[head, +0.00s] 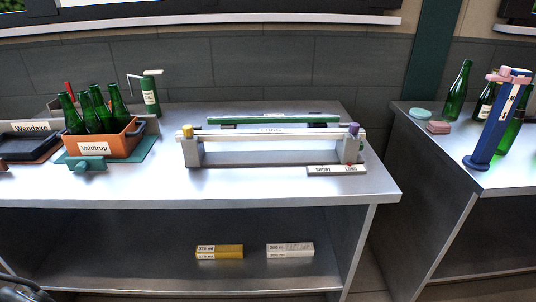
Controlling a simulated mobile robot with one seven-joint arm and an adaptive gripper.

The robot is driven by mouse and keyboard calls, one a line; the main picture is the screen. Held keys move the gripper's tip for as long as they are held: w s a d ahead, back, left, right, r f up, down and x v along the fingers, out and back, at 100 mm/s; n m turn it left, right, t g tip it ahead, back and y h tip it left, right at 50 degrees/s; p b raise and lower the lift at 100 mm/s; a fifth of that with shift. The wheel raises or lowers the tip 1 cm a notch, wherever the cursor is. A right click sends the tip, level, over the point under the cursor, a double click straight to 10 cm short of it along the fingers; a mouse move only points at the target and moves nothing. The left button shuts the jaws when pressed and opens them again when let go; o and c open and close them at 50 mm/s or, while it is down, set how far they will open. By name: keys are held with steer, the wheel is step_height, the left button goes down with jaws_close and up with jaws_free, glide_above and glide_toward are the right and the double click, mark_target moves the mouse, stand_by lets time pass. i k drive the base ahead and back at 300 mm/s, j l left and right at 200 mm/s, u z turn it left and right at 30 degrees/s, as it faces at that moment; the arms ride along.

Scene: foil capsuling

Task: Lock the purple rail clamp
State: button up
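The purple rail clamp (354,129) is a small purple knob on top of the right grey end block of the rail fixture on the middle table. I cannot tell from its size here whether it is locked. A yellow clamp (187,131) sits on the left end block. A pale rail (270,137) marked "LONG" runs between the two blocks.
A sign (337,170) reading "SHORT" and "LONG" lies before the right block. A green bar (272,121) lies behind the rail. An orange crate (128,143) of green bottles stands left. The table's front middle is clear. A blue stand (488,135) is on the right table.

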mark_target(353, 129)
steer(key=l+u, duration=0.45)
steer(key=l, duration=2)
